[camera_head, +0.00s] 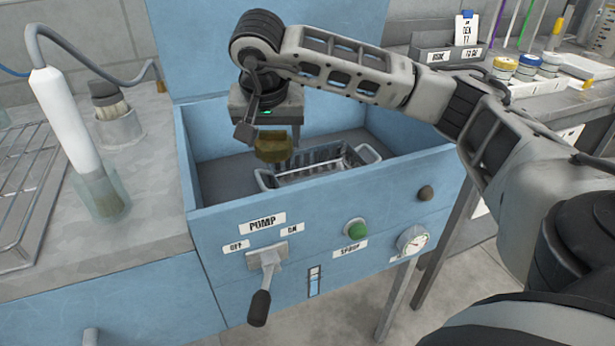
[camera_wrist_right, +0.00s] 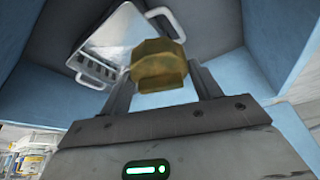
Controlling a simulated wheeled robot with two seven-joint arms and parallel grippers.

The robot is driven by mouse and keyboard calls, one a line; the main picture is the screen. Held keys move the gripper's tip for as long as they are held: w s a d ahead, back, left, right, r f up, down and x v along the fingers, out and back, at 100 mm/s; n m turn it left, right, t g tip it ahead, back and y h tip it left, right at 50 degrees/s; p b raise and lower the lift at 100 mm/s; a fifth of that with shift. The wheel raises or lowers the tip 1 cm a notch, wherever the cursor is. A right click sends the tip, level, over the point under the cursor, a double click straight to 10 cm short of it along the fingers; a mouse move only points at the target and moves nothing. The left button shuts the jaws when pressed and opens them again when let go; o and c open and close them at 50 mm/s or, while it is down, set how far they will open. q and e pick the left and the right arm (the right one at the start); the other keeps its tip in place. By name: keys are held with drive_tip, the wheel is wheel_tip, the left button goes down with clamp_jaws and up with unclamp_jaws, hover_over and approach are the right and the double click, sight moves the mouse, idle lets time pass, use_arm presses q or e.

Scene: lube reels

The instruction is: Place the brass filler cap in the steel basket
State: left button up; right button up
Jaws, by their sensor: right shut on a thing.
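The brass filler cap (camera_head: 273,147) is held in my right gripper (camera_head: 274,140), which is shut on it above the inside of the blue tank. The cap also shows between the fingers in the right wrist view (camera_wrist_right: 158,66). The steel basket (camera_head: 318,164) sits inside the tank, just below and to the right of the cap in the head view. In the right wrist view the basket (camera_wrist_right: 95,72) lies beyond the cap, up and to the left. The cap is apart from the basket's floor; its exact height over the rim is hard to tell. My left gripper is not seen.
The blue tank's front wall (camera_head: 330,215) carries a pump lever (camera_head: 262,285), a green button (camera_head: 357,229) and a gauge (camera_head: 412,240). The tank's left floor is bare.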

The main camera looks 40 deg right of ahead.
drive_tip(key=d+f, duration=0.2)
drive_tip(key=d, duration=0.2)
drive_tip(key=s+d+f, duration=0.1)
drive_tip(key=d+f, duration=0.2)
drive_tip(key=d, duration=0.1)
drive_tip(key=d+f, duration=0.3)
drive_tip(key=d, duration=0.1)
drive_tip(key=shift+s+d+f, duration=0.1)
drive_tip(key=shift+s+d, duration=0.1)
drive_tip(key=shift+s, duration=0.15)
drive_tip(key=shift+d+f, duration=0.4)
drive_tip(key=shift+f, duration=0.1)
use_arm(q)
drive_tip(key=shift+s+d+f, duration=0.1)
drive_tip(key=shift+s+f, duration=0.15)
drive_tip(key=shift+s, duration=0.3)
use_arm(e)
drive_tip(key=shift+d+f, duration=0.2)
drive_tip(key=shift+f, duration=1.55)
use_arm(q)
drive_tip(key=shift+b, duration=0.3)
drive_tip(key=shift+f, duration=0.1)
use_arm(e)
drive_tip(key=o, duration=1.2)
drive_tip(key=shift+f, duration=0.15)
